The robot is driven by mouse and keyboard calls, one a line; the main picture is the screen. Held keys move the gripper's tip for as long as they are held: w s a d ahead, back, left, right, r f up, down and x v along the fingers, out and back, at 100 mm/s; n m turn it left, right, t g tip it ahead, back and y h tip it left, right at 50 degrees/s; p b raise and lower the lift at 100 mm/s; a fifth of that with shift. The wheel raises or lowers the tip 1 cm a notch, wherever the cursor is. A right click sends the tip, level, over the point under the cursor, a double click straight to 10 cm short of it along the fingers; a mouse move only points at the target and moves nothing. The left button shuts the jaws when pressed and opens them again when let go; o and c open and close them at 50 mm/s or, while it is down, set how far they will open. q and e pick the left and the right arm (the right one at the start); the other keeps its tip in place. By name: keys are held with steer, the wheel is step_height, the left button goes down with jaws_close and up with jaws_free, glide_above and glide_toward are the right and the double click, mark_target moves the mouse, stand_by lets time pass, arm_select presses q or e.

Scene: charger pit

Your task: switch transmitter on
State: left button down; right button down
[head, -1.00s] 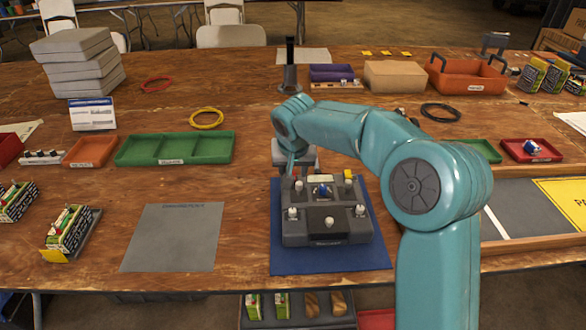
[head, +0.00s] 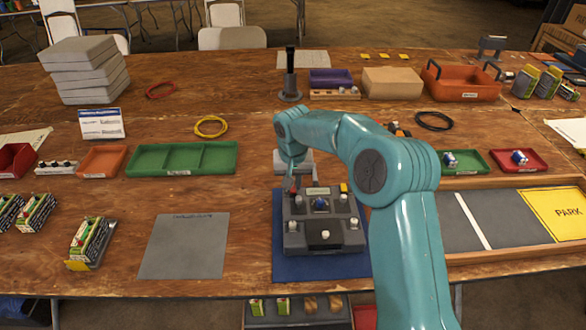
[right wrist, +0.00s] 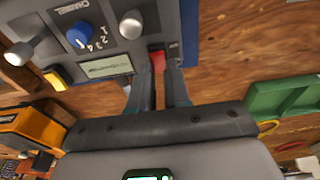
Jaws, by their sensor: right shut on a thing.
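The grey transmitter (head: 297,240) sits on a blue mat (head: 310,268) in the head view, with a blue knob (head: 320,203), several white-tipped sticks and a yellow part. The right wrist view shows its small display (right wrist: 104,67), the numbered blue knob (right wrist: 79,35) and a red switch (right wrist: 157,56) at a panel corner. My right gripper (right wrist: 158,76) is shut on the red switch, its fingers on either side of it. In the head view this gripper (head: 292,184) is at the transmitter's back left corner, small and partly hidden. My left gripper is not in view.
A green divided tray (head: 182,158) and a grey sheet (head: 185,245) lie to the left. A black upright stick on a base (head: 290,75) stands behind. At the right are a red tray (head: 519,161) and a bordered area with a yellow PARK panel (head: 555,214).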

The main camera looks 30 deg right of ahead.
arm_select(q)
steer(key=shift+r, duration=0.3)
arm_select(e)
steer(key=c, duration=1.1)
jaws_free()
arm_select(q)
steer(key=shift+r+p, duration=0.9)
arm_select(e)
steer(key=r, duration=0.5)
steer(key=s+r, duration=0.1)
steer(key=r, duration=0.4)
steer(key=a+r, duration=0.1)
steer(key=r, duration=0.5)
steer(key=shift+s+a+r, duration=0.1)
steer(key=shift+s, duration=0.3)
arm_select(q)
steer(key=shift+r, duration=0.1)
